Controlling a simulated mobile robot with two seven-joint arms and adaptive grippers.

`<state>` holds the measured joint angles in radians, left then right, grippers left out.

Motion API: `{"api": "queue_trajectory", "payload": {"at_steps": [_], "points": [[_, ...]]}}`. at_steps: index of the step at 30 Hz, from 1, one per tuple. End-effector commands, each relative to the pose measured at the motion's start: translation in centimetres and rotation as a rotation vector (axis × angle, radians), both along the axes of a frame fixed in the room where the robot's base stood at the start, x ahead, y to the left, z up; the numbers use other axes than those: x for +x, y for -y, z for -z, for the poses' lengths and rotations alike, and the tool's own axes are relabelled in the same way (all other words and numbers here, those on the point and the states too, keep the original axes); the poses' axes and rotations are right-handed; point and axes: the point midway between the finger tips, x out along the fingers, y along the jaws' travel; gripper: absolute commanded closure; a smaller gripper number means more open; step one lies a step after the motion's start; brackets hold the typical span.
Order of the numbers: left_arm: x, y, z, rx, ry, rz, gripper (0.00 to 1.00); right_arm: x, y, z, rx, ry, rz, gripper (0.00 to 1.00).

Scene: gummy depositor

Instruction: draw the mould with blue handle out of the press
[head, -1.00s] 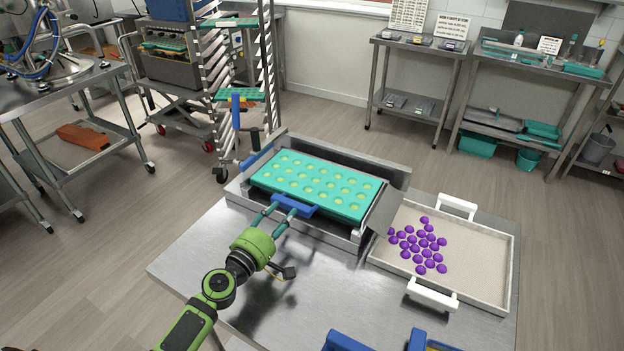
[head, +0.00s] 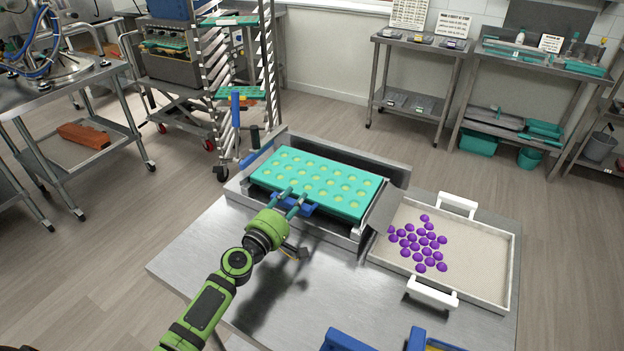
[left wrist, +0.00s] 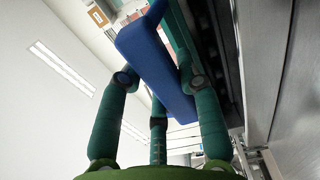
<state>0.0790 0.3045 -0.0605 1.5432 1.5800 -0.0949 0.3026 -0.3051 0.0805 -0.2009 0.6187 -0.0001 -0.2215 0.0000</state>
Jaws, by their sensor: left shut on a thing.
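The teal mould (head: 335,186), with rows of yellow-green cavities, lies in the steel press (head: 398,172) on the table. Its blue handle (head: 307,211) is at its near side, partly hidden by my fingers. My left gripper (head: 291,201) reaches in from the near left and is shut on this handle. In the left wrist view the blue handle (left wrist: 150,62) sits between the teal fingers. The mould's underside is hidden. My right gripper is not in view.
A white-handled tray (head: 510,270) with purple gummies stands right of the press. Blue objects (head: 345,342) are at the table's near edge. A tall rack (head: 270,70) stands behind the press on the left. The near left tabletop (head: 200,255) is clear.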

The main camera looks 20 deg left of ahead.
Motion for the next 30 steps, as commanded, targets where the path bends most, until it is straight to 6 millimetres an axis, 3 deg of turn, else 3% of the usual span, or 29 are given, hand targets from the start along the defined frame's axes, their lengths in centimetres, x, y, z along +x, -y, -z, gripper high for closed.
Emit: {"api": "queue_trajectory", "payload": {"at_steps": [5,30], "points": [[-0.6,-0.2,0.8,0.007,-0.014,-0.001,1.0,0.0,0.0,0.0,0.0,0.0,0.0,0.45],[-8.1,-1.2,0.8,0.008,-0.017,0.0,1.0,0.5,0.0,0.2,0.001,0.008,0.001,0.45]]}}
